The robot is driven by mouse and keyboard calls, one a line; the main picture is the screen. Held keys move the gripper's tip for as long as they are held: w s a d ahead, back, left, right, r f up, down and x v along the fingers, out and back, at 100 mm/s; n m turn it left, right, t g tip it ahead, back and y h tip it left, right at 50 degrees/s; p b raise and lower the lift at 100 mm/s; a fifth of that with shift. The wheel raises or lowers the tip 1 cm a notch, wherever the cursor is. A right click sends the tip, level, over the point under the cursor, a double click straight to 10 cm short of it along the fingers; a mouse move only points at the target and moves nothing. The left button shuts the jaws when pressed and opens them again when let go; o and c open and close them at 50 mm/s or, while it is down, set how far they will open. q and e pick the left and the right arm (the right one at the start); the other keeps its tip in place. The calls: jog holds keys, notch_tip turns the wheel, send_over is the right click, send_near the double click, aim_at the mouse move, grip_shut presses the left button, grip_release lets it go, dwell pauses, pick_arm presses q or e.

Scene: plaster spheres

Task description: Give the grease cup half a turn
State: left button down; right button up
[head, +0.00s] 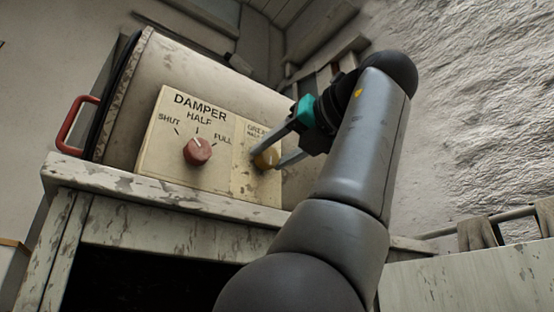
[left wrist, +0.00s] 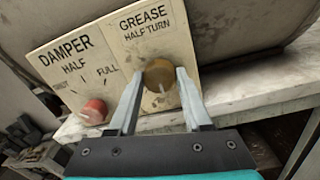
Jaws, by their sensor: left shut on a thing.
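The grease cup (head: 267,158) is a round brass-coloured knob on a cream panel (head: 241,171) lettered GREASE HALF TURN. It also shows in the left wrist view (left wrist: 159,74), with a pale line on its face. My left gripper (head: 265,153) is shut on the grease cup, one finger on each side of it. In the left wrist view the fingers (left wrist: 157,92) flank the cup. The fingers and arm hide part of the panel's lettering in the head view. My right gripper is not in view.
A red damper knob (head: 198,151) sits left of the cup on the same panel, its pale line near HALF. A red handle (head: 76,124) is at the far left. A worn white ledge (head: 150,190) runs below the panel. A rough white wall (head: 470,90) stands at right.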

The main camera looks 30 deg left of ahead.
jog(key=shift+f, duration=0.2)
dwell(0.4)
pick_arm(q)
jog(key=shift+c, duration=1.7)
grip_release()
